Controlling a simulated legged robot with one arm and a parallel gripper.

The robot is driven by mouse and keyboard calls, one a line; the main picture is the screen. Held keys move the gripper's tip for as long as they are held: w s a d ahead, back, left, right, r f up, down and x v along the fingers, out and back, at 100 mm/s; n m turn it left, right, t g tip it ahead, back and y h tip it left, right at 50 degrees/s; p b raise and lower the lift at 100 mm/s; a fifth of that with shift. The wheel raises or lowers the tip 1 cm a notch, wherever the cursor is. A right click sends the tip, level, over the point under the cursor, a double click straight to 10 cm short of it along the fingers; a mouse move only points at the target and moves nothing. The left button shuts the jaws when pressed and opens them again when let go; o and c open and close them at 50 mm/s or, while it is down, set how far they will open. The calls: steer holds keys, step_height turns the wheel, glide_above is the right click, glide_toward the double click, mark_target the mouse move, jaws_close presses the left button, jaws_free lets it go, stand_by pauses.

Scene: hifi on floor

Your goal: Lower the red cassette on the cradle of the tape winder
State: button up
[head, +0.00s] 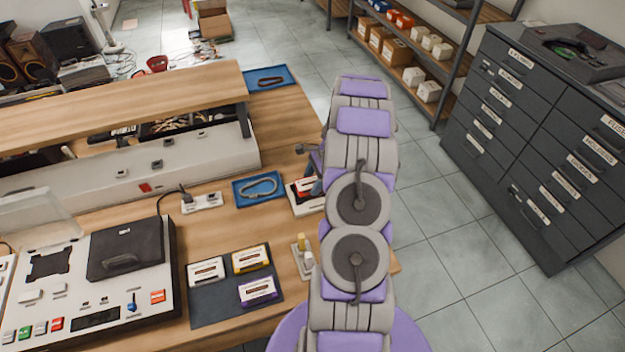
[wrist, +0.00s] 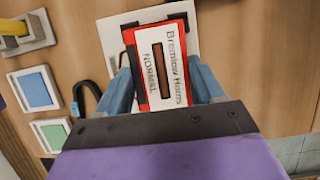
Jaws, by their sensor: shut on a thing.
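The red cassette (wrist: 160,62) with its white label is between the blue fingers of my gripper (wrist: 165,85) in the wrist view. In the head view the cassette (head: 303,187) shows only in part, beside my gripper (head: 316,183); my arm hides some of it. A flat off-white device (head: 311,206), which looks like the tape winder, lies under the cassette on the wooden bench. Its pale surface also shows behind the cassette in the wrist view (wrist: 115,38). The cradle is hidden, and I cannot tell whether the cassette touches it.
A dark mat (head: 209,311) with three other cassettes lies to the left on the bench. A blue tray (head: 240,199) with a looped cable is close beside the device. A small stand (head: 302,266) with yellow and white pieces is nearer. A large tape deck (head: 170,325) fills the left.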

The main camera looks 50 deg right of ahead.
steer(key=shift+d+f, duration=0.2)
steer(key=shift+d, duration=0.45)
steer(key=shift+a+r, duration=0.15)
steer(key=shift+a, duration=0.6)
steer(key=shift+p, duration=0.3)
steer(key=shift+d, duration=0.15)
steer(key=shift+d+f, duration=0.2)
steer(key=shift+f, duration=0.05)
steer(key=shift+a, duration=0.1)
steer(key=shift+a+r, duration=0.1)
steer(key=shift+a, duration=0.2)
steer(key=shift+d+f, duration=0.2)
steer(key=shift+d, duration=0.1)
